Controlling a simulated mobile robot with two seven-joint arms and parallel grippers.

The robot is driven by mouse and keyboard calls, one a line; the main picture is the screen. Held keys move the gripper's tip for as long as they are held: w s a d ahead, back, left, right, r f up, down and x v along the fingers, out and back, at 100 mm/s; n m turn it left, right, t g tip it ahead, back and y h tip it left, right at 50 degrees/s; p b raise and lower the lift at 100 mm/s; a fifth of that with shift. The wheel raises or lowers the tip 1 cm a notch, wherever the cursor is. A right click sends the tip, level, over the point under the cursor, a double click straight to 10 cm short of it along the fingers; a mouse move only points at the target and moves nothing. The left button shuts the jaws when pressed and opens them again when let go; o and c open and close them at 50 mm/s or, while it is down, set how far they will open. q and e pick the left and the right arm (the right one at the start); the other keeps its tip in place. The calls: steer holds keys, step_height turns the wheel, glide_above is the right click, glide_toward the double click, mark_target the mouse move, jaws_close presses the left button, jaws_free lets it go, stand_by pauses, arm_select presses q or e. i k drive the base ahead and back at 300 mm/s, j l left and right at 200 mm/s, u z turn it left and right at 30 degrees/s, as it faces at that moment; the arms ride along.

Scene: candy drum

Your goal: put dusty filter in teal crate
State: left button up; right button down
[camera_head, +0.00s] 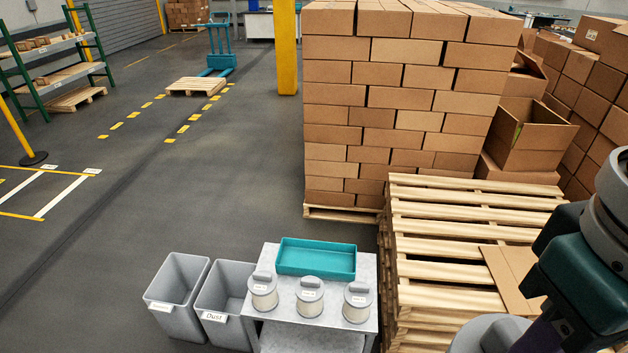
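A shallow teal crate (315,271) sits at the back of a small grey table and looks empty. Three pale cylindrical filters with grey caps and handles stand upright in a row in front of it: a left filter (263,293), a middle filter (310,299) and a right filter (356,304). Each has a small label too small to read, and I cannot tell which one is dusty. Part of my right arm fills the right edge, over the pallets, but its fingertips do not show. My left gripper is not in view.
The grey table (332,321) has two grey bins on its left, an outer bin (177,300) and one labelled "Dust" (222,302). Stacked wooden pallets (465,222) stand right of the table, with stacked cartons (405,100) behind. Open floor lies to the left.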

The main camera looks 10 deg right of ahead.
mark_target(317, 263)
steer(key=i+z, duration=0.1)
steer(key=i, duration=0.85)
steer(key=i+j+z, duration=0.1)
steer(key=i, duration=0.9)
steer(key=i+j+z, duration=0.2)
steer(key=i, duration=0.2)
steer(key=i+j+z, duration=0.2)
steer(key=i, duration=0.15)
